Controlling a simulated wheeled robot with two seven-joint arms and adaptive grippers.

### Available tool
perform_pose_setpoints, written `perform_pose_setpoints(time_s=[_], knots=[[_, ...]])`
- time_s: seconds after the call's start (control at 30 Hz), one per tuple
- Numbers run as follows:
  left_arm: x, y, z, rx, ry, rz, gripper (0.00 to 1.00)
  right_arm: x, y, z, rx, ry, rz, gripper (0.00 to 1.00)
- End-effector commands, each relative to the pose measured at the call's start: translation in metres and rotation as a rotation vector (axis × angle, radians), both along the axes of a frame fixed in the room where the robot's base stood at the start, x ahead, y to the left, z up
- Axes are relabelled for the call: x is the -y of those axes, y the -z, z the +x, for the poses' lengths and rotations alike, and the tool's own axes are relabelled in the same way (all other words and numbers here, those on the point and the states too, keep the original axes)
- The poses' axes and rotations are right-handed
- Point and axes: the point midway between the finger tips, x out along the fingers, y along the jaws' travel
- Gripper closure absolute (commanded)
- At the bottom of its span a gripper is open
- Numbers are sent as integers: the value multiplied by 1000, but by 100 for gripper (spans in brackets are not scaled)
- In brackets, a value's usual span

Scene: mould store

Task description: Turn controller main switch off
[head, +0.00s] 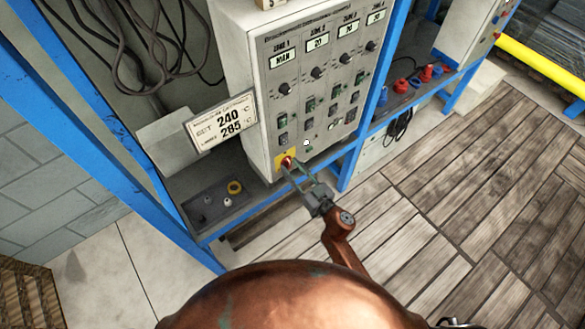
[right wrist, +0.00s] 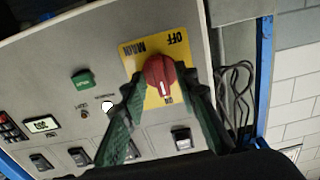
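The controller main switch is a red rotary knob (right wrist: 160,76) on a yellow plate (right wrist: 140,50) marked MAIN, OFF and ON. In the right wrist view its white mark points toward the ON side. In the head view the red knob (head: 287,162) sits low on the left of the grey controller front (head: 292,110). My right gripper (head: 299,168) is at the knob. In the right wrist view its green fingers (right wrist: 163,80) stand apart, one on each side of the knob; whether they touch it is unclear. My left gripper is not in view.
Several small knobs and switches cover the panel, with a green button (right wrist: 83,79) near the main switch. A sign (head: 222,121) reads 240 and 285. A blue frame (head: 365,120) surrounds the controller. The wooden floor (head: 450,190) at right is clear.

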Motion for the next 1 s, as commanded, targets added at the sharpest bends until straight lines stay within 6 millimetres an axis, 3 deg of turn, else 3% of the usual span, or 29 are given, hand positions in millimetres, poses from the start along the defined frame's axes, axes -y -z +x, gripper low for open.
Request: perform_pose_setpoints(time_s=[0.23, 0.63, 1.0], knots=[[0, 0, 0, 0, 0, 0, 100, 0, 0, 0, 0, 0, 0, 73], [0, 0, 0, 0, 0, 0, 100, 0, 0, 0, 0, 0, 0, 100], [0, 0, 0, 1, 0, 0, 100, 0, 0, 0, 5, 1, -7, 100]])
